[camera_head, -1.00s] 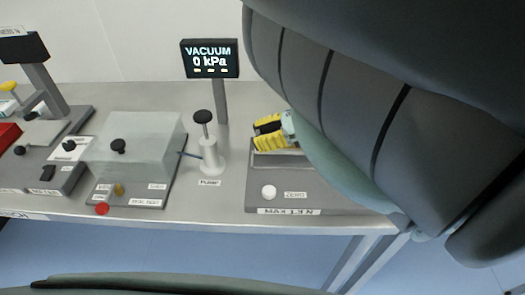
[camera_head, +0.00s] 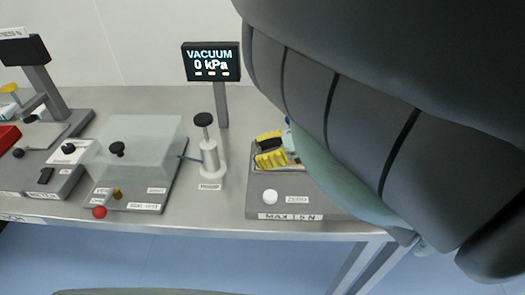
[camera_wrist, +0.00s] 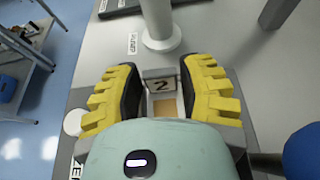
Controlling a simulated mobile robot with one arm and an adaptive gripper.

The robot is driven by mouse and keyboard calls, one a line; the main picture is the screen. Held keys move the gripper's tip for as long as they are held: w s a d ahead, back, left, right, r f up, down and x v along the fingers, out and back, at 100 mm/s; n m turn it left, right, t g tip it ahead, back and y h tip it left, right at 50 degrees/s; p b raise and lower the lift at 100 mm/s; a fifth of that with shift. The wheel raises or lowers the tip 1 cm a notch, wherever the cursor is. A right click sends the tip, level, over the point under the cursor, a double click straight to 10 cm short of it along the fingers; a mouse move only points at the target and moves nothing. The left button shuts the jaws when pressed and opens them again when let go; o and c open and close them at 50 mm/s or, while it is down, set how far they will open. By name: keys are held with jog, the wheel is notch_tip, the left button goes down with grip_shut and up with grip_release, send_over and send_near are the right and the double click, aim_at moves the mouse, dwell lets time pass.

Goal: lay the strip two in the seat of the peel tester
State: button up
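My gripper (camera_head: 270,150) is low over the grey peel tester (camera_head: 312,206), which has a white zero button and a "MAX 15 N" label. In the wrist view its two yellow fingers (camera_wrist: 163,96) stand apart. Strip two (camera_wrist: 163,86), a pale piece marked "2", shows between them with a gap on each side. A tan square (camera_wrist: 165,107) shows just below the mark; I cannot tell whether it belongs to the strip or the seat. My arm hides much of the tester in the head view, and I cannot tell how fully the strip sits in its seat.
A white pump (camera_head: 209,158) with a black knob stands left of the tester, near the vacuum display (camera_head: 211,62) reading 0 kPa. A clear box (camera_head: 135,145) stands further left. Bare bench (camera_head: 230,200) lies between the pump and the tester.

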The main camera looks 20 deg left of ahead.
jog(key=shift+r, duration=0.1)
jog(key=b+v, duration=0.3)
jog(key=v, duration=0.7)
jog(key=shift+w+d, duration=0.2)
jog(key=shift+d, duration=0.2)
jog(key=shift+w+d+r, duration=0.1)
jog(key=shift+d+r, duration=0.2)
jog(key=shift+d, duration=0.2)
jog(key=shift+r, duration=0.1)
